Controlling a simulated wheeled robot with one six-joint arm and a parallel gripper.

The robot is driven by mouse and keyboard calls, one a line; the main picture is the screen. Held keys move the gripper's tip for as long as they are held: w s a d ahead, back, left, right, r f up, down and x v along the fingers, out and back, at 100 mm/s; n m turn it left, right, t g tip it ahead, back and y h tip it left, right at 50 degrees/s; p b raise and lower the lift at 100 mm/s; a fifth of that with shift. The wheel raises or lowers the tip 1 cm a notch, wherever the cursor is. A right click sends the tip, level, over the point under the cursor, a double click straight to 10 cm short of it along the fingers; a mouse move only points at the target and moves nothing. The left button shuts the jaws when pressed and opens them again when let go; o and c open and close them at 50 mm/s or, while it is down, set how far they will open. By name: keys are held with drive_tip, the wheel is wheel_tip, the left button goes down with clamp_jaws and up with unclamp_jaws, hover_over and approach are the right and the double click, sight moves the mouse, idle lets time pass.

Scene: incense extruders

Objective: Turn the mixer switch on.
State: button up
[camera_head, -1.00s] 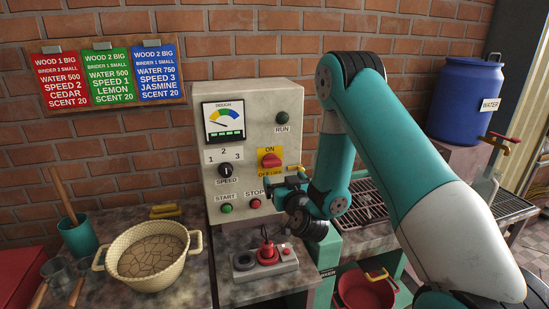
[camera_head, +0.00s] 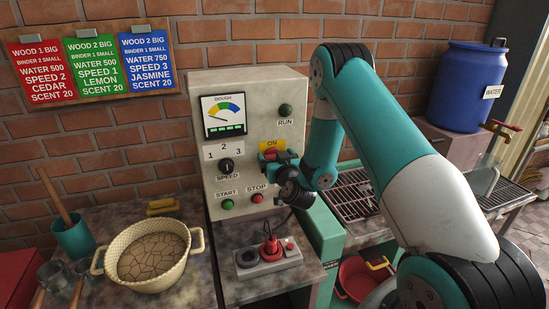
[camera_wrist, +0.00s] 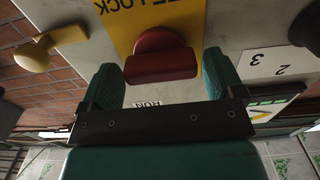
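In the head view my gripper (camera_head: 272,158) covers most of the switch. In the wrist view the red switch (camera_wrist: 160,64) lies between my two teal fingers, one on each side. My gripper is open around it, with small gaps showing on both sides. The yellow plate also shows behind it, upside down, with the word LOCK. The dark green RUN lamp (camera_head: 286,110) is above the switch and looks unlit.
The speed knob (camera_head: 226,165), the green START button (camera_head: 228,204) and the red STOP button (camera_head: 257,198) are close to my gripper. In the wrist view a yellow handle (camera_wrist: 50,46) sticks out at the left.

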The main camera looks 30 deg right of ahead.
drive_tip(key=c, duration=0.7)
drive_tip(key=shift+m, duration=0.4)
drive_tip(key=m+b, duration=0.1)
drive_tip(key=m, duration=0.2)
drive_tip(key=shift+d+f+m+b, duration=0.1)
drive_tip(key=shift+f+m+b, duration=0.05)
drive_tip(key=shift+m+b, duration=0.2)
drive_tip(key=m+b, duration=0.1)
drive_tip(key=m, duration=0.3)
drive_tip(key=shift+d+m, duration=0.15)
drive_tip(key=shift+m, duration=0.1)
drive_tip(key=m+b, duration=0.1)
drive_tip(key=m, duration=0.3)
drive_tip(key=shift+s+f, duration=0.1)
drive_tip(key=shift+f, duration=0.1)
drive_tip(key=m+b, duration=0.1)
drive_tip(key=m, duration=0.3)
drive_tip(key=shift+f+m, duration=0.1)
drive_tip(key=shift+m, duration=0.3)
